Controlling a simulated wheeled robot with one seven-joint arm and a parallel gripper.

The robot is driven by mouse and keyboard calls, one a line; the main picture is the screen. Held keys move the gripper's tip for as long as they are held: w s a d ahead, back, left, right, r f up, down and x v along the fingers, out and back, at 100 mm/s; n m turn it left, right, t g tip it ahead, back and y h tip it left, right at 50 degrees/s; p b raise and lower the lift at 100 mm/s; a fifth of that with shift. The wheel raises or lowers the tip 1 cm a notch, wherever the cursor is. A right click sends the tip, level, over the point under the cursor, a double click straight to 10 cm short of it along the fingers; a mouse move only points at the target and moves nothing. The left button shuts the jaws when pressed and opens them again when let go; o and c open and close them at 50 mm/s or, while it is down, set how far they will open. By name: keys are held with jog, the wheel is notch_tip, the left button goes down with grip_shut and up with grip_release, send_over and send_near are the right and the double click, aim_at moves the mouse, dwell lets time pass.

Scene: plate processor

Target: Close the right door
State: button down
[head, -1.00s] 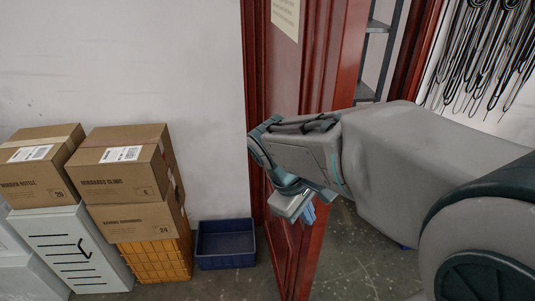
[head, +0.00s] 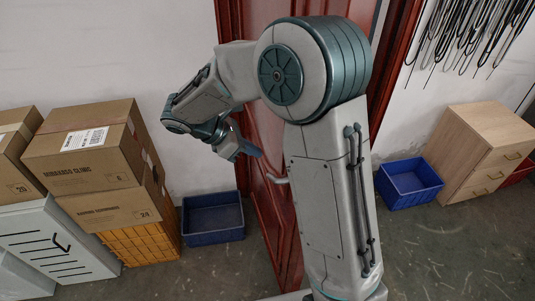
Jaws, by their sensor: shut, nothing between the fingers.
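A red wooden door (head: 288,235) stands ajar in its red frame (head: 396,70), at the middle of the head view. A light curved handle (head: 278,179) sticks out from its face. My raised arm covers much of the door and most of the doorway, so I cannot tell how wide the gap is. My gripper (head: 256,153) is shut and empty, pointing down and right. In the picture it is just above and left of the handle. I cannot tell whether it touches the door.
Cardboard boxes (head: 85,150) are stacked on a white cabinet (head: 62,248) and an orange crate (head: 145,247) at left. A blue bin (head: 213,218) stands left of the door. Another blue bin (head: 408,184) and a wooden drawer unit (head: 480,155) stand at right. The right floor is open.

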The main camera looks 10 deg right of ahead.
jog(key=p+x, duration=0.1)
jog(key=x, duration=0.8)
jog(key=shift+s+f, duration=0.15)
